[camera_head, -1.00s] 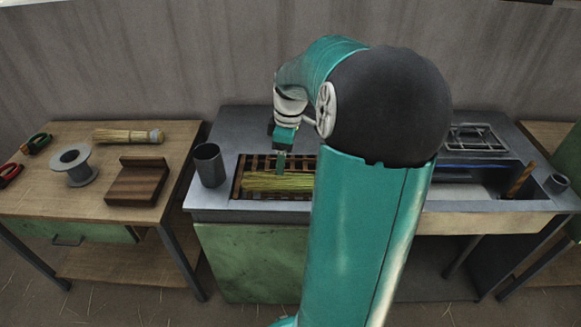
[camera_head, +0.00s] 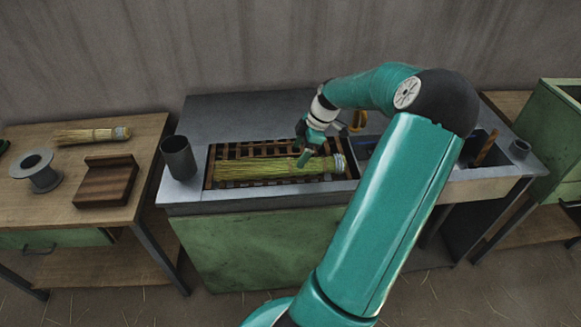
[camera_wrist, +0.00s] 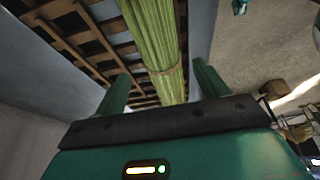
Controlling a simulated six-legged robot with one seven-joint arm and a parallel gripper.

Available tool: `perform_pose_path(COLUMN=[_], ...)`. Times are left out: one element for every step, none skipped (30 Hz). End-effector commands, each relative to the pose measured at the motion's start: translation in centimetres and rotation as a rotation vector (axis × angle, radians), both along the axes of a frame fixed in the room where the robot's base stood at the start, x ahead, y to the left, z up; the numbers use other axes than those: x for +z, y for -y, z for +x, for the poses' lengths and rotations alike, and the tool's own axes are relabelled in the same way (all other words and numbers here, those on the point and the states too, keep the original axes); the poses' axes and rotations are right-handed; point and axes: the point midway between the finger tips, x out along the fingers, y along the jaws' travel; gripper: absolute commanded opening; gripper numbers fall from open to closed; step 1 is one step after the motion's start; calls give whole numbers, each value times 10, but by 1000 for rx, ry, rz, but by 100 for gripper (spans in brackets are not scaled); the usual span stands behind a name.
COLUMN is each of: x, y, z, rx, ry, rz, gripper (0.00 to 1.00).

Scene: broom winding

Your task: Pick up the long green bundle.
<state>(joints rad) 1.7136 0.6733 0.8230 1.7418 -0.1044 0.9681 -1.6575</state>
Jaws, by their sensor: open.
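The long green bundle (camera_head: 275,168) lies lengthwise on a slatted wooden rack set into the grey bench top, with a pale bound end at its right. My gripper (camera_head: 306,158) is over the right part of the bundle in the head view. In the wrist view the bundle (camera_wrist: 157,45) runs between the two open fingers of my gripper (camera_wrist: 160,90), with a thin tie around it. The fingers stand on either side of it, apart from each other. I cannot tell whether either finger touches it.
The slatted rack (camera_head: 213,168) is sunk in the bench (camera_head: 240,107). A dark cup (camera_head: 178,157) stands at its left. The left table holds a second, shorter bundle (camera_head: 90,136), a grey spool (camera_head: 36,170) and a brown wooden block (camera_head: 106,181).

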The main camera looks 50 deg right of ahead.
Motion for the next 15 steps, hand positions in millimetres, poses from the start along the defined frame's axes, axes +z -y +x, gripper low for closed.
perform_pose_path(x=[-5,-7,-9,-10,-12,-16,-19,-23,-29,-33,-38,-43,-47,-50,-53], y=[-2,-2,-3,-3,-4,-5,-7,-8,-11,-13,-15,-16,-17,-17,-18], z=[1,2,2,3,4,5,6,7,10,11,13,15,16,17,17], rx=[0,1,0,0,1,1,2,1,1,2,3,2,2,1,0], ry=[0,0,0,0,0,0,0,0,0,0,0,0,0,0,0], rz=[1,2,1,1,0,0,2,2,3,3,4,2,2,2,1], gripper=[73,73,73,73,73,73,73,73,73,73,73,73,73,73,73])
